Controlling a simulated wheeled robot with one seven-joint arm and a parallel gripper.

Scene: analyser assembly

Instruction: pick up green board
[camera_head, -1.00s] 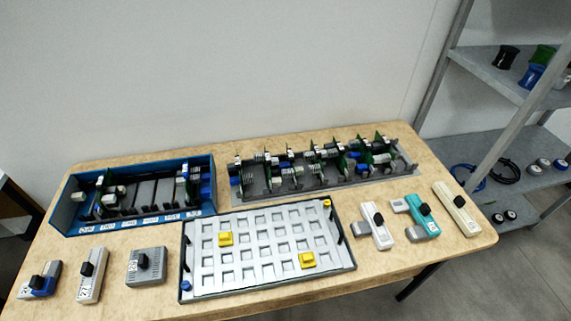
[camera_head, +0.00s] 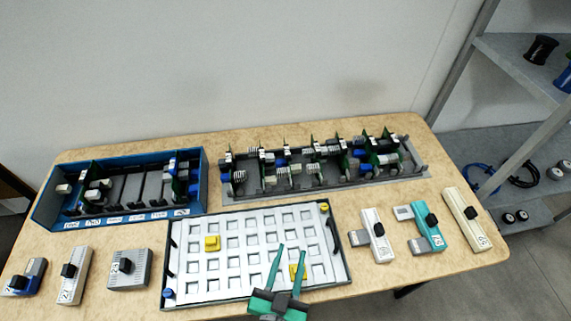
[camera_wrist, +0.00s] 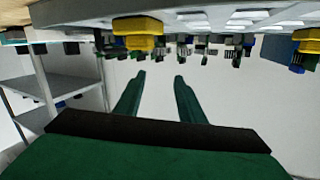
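Several green boards (camera_head: 344,157) stand upright in the long grey rack (camera_head: 240,196) at the back right of the table. More green boards (camera_head: 172,166) stand in the left and right parts of the blue box (camera_head: 45,208); its middle slots look empty. Which green board is meant cannot be told. My gripper (camera_head: 290,250) is over the front of the white tray, well short of the rack. Its two green fingers are apart with nothing between them, as the wrist view (camera_wrist: 160,75) also shows. In that view the scene appears upside down, with the boards small beyond the fingertips.
The white grid tray (camera_head: 240,297) holds a yellow block (camera_head: 212,243) and another yellow block (camera_head: 297,270) beside my fingers. Grey, white and teal modules (camera_head: 425,228) lie on both sides of the tray. A shelf (camera_head: 520,75) stands at the right.

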